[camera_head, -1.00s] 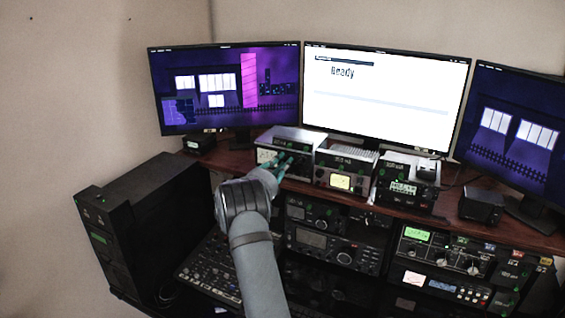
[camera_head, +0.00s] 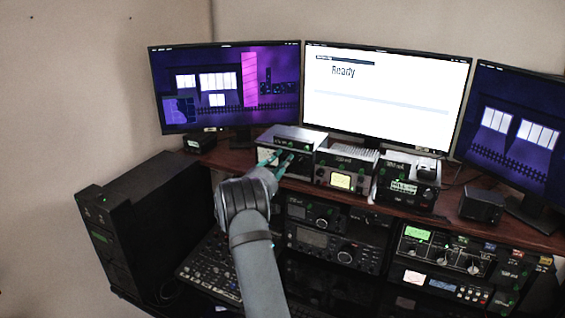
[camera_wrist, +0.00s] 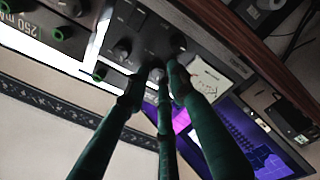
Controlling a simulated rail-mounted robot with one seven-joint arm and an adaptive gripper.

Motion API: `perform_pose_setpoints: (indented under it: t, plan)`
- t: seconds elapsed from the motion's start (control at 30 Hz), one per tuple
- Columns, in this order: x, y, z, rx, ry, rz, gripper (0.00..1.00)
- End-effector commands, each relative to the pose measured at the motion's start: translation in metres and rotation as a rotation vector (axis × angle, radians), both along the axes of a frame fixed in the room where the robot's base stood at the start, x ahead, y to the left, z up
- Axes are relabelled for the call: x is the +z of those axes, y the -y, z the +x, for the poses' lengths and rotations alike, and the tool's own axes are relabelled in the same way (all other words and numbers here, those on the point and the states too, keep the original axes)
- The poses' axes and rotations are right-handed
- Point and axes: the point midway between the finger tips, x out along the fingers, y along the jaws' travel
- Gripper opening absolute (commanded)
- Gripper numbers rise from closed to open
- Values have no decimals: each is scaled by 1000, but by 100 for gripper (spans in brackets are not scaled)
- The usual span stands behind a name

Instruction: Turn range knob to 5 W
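The tuner (camera_head: 295,133) is the box at the left end of the shelf, under the left and middle monitors. Its front is partly hidden by my gripper (camera_head: 277,161). In the wrist view its dark panel (camera_wrist: 205,45) shows tilted, with several black knobs and a pale meter (camera_wrist: 207,80). One knob (camera_wrist: 122,49) is left of my fingers and another (camera_wrist: 177,44) is just beyond them. My gripper (camera_wrist: 157,78) has its dark green fingers spread apart close to the panel. Contact with a knob is unclear. The range label and settings are too small to read.
A box with a lit yellow meter (camera_head: 341,181) stands right of the tuner, with another unit (camera_head: 405,188) beyond it. Monitors stand behind. Radios (camera_head: 335,245) fill the space below the shelf. A black computer tower (camera_head: 145,220) is at the left.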

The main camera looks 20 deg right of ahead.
Motion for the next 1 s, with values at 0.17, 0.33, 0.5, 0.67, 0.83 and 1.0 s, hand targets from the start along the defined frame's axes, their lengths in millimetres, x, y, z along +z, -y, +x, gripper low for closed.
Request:
perform_pose_setpoints:
  t: [0.17, 0.33, 0.5, 0.67, 0.83, 1.0]
  plan:
    - [-2, 1, -1, -3, -3, 4, 24]
    - [-4, -7, -8, -3, -5, 5, 24]
    - [-5, -34, -28, 0, -6, 4, 24]
    - [-6, -61, -50, 1, -5, 4, 24]
    - [-7, -82, -68, 0, -3, 3, 24]
    - [-7, -91, -76, -1, -2, 2, 24]
